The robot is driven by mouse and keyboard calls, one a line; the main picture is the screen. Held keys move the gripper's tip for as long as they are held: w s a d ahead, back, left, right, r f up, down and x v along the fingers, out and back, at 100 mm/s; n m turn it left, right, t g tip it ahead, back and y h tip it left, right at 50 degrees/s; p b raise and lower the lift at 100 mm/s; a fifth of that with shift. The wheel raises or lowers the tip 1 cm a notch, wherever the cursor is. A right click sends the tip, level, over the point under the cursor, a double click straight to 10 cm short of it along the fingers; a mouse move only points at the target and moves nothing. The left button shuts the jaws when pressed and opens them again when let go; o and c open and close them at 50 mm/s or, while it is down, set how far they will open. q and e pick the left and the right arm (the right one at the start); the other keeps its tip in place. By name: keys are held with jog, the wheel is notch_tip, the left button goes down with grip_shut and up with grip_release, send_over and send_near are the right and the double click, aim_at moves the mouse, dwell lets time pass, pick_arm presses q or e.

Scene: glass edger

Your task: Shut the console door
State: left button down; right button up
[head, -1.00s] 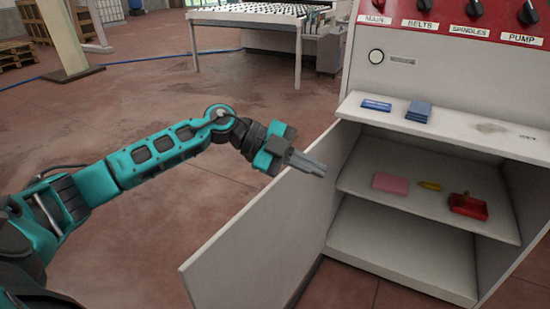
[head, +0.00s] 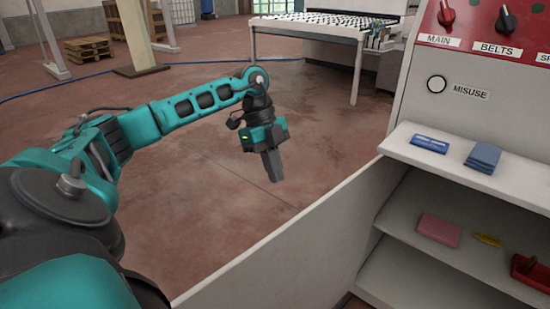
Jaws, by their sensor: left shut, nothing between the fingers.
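The console (head: 425,150) stands at the right with its lower compartment open. Its pale door (head: 300,250) stands swung open toward the left, its hinge side by the compartment's left edge and its near part cut off by the bottom of the head view. My left gripper (head: 273,169) is shut and empty. It points down, on the outer, far-left side of the door, and appears apart from it. My right gripper is not in view.
Inside the compartment, a shelf holds a pink block (head: 439,230), a yellow item (head: 487,240) and a red tray (head: 530,272). A blue packet (head: 430,144) and folded blue cloths (head: 483,157) lie on the ledge above. A roller table (head: 330,30) stands behind; the floor left of the door is clear.

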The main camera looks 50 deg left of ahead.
pick_arm(q)
jog(key=d+f, duration=0.4)
jog(key=d, duration=0.2)
jog(key=shift+f, duration=0.25)
dwell(0.3)
